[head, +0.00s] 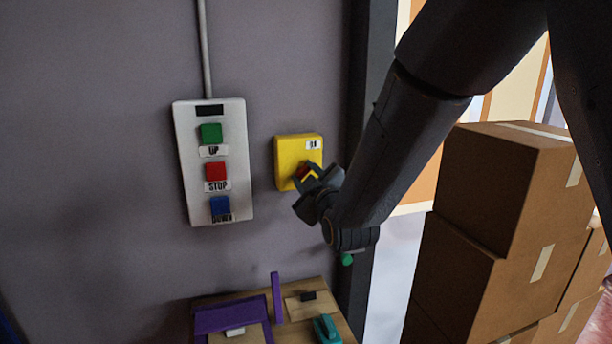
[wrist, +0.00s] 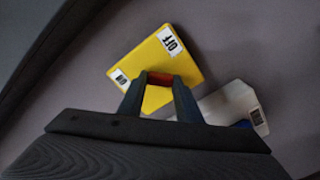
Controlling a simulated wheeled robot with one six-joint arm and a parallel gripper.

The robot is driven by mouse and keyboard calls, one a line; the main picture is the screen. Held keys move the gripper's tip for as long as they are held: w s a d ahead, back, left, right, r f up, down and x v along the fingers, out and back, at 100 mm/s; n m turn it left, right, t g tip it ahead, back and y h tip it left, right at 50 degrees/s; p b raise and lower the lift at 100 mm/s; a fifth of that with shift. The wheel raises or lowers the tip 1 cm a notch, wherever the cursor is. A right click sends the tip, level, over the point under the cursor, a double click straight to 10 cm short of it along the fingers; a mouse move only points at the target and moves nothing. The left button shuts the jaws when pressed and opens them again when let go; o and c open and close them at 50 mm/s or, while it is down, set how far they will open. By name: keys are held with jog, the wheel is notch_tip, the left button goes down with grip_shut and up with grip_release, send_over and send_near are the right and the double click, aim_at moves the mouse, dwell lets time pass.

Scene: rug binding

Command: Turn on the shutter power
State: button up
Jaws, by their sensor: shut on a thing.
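The yellow switch box (head: 291,152) is on the grey wall, right of the control panel. A label reading ON is at its upper right in the head view. In the wrist view the box (wrist: 155,62) also shows an OFF label at its top edge and a small label at its left corner. A red switch handle (head: 303,171) is on the box front. My gripper (head: 306,182) is at the box, its jaws shut on the red handle. In the wrist view the handle (wrist: 160,78) lies between my fingertips, partly hidden by them.
The pale control panel (head: 189,160) has green UP, red STOP and blue DOWN buttons. Below stands a small table (head: 345,331) with purple and teal items. Stacked cardboard boxes (head: 500,190) stand at the right, beyond a dark post (head: 367,100).

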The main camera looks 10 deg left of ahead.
jog(key=shift+m+b, duration=0.3)
jog(key=shift+m, duration=0.1)
jog(key=m+b, duration=0.4)
jog(key=shift+w+f, duration=0.1)
jog(key=m+b, duration=0.4)
jog(key=shift+d+m, duration=0.1)
jog(key=shift+m, duration=0.3)
jog(key=m+b, duration=0.4)
jog(key=shift+m, duration=0.3)
jog(key=m+b, duration=0.3)
jog(key=shift+m+b, duration=0.3)
jog(key=shift+m, duration=0.1)
jog(key=o, duration=1)
jog(key=shift+d, duration=0.1)
jog(key=shift+o, duration=0.2)
